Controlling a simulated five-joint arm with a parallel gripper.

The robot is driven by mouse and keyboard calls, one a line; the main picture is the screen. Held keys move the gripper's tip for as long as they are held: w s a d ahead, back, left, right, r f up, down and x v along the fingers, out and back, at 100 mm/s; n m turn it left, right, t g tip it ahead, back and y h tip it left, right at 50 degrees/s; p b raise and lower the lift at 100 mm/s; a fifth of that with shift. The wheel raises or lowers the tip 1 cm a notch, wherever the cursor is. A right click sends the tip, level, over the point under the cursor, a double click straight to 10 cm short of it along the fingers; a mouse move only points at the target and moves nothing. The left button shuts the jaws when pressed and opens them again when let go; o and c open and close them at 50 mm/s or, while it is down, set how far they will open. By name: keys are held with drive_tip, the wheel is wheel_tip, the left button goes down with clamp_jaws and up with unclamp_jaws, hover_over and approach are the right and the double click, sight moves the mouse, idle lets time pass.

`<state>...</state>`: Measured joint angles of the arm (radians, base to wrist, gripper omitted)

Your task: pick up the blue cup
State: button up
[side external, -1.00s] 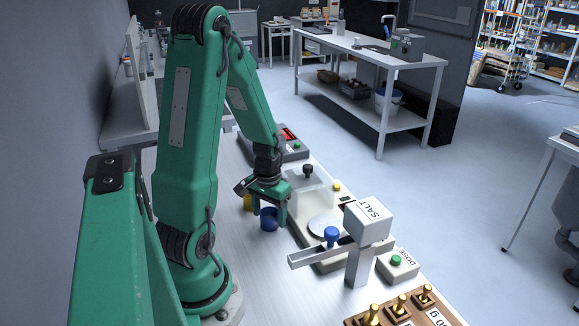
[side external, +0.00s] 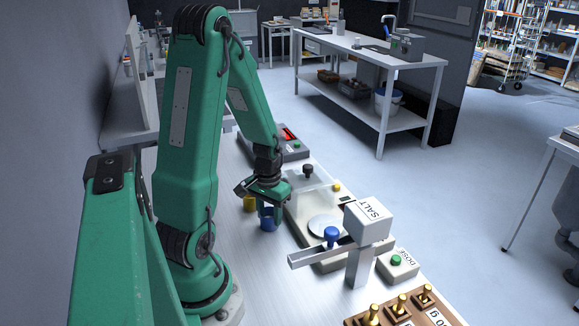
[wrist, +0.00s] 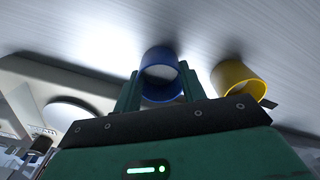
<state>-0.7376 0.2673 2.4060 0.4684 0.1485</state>
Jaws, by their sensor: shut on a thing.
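The blue cup (side external: 268,222) stands on the bench beside the balance. It also shows in the wrist view (wrist: 161,58), open end toward the camera. My gripper (side external: 267,213) is around it from above, with one finger on each side, and is shut on it. In the wrist view the fingers (wrist: 160,88) flank the cup's walls. The cup appears upright and at bench level; I cannot tell whether its base touches the bench.
A yellow cup (side external: 250,203) stands close behind the blue cup, near my gripper. The balance with its round pan (side external: 326,226) lies to the right. The salt hopper (side external: 368,222) with its chute, the DOSE button box (side external: 398,265) and brass weights (side external: 398,304) stand nearer the camera.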

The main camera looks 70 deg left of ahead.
drive_tip(key=shift+r, duration=0.2)
drive_tip(key=shift+r, duration=0.85)
drive_tip(key=shift+w+d+r, duration=0.1)
drive_tip(key=shift+d+r, duration=0.1)
drive_tip(key=shift+r, duration=0.45)
drive_tip(key=shift+d+r, duration=0.15)
drive_tip(key=shift+r, duration=0.45)
drive_tip(key=w+d+r, duration=0.2)
drive_tip(key=d+r, duration=0.4)
drive_tip(key=d, duration=0.4)
drive_tip(key=shift+d+r, duration=0.2)
drive_tip(key=shift+d, duration=0.2)
drive_tip(key=shift+w, duration=0.1)
